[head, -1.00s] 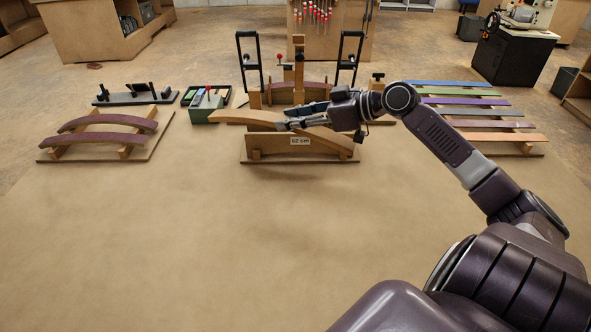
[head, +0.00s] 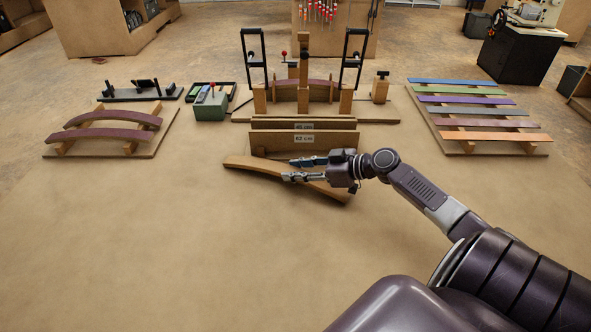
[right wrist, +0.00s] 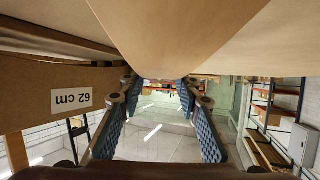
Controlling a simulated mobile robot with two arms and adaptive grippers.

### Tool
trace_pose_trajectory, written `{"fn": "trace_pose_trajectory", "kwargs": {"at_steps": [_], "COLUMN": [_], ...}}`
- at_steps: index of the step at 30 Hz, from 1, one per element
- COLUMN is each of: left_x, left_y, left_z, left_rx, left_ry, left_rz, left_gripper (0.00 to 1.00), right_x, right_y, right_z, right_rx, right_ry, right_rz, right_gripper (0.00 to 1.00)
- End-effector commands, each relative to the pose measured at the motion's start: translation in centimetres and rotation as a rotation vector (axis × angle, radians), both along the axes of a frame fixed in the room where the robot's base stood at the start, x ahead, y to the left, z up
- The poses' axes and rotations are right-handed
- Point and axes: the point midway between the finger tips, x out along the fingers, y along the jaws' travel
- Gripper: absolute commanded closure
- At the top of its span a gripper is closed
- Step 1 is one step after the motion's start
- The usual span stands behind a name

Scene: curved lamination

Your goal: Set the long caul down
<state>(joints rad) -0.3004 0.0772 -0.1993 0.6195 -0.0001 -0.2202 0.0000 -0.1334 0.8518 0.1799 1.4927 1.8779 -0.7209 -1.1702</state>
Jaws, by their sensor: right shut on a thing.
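The long caul (head: 252,166) is a curved strip of pale wood in front of the rack labelled 62 cm (head: 330,146). It slants from upper left to lower right. My right gripper (head: 288,169) is shut on it near its middle, and the gripper and wrist hide part of it. I cannot tell whether the caul touches the bench top. In the right wrist view, the wood of the caul (right wrist: 190,35) fills the top middle, above the two blue finger pads. My left gripper is not in view.
The bending form with black clamp frames (head: 303,92) stands behind the rack. Curved dark laminations (head: 105,132) rest on a stand at left. A slatted rack of coloured strips (head: 477,123) is at right. The front bench top (head: 190,240) is clear.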

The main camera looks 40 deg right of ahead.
Motion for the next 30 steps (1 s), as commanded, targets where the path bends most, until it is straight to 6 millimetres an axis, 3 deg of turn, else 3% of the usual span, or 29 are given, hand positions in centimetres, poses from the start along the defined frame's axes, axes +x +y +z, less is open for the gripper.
{"fn": "trace_pose_trajectory", "kwargs": {"at_steps": [10,11,15,26,30], "left_x": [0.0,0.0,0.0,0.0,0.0], "left_y": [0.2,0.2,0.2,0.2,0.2], "left_z": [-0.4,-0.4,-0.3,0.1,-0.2], "left_rx": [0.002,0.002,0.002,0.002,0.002], "left_ry": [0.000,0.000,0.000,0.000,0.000], "left_rz": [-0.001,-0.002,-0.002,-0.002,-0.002], "left_gripper": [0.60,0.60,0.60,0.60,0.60], "right_x": [0.1,0.0,0.0,0.0,-1.0], "right_y": [0.0,0.0,0.0,0.0,-0.5], "right_z": [-0.3,-0.3,-0.2,0.1,0.2], "right_rx": [0.001,0.000,0.000,0.000,0.000], "right_ry": [-0.003,-0.001,-0.001,0.000,0.002], "right_rz": [0.000,0.000,0.000,0.000,-0.002], "right_gripper": [0.98,0.68,0.52,0.51,0.51]}}
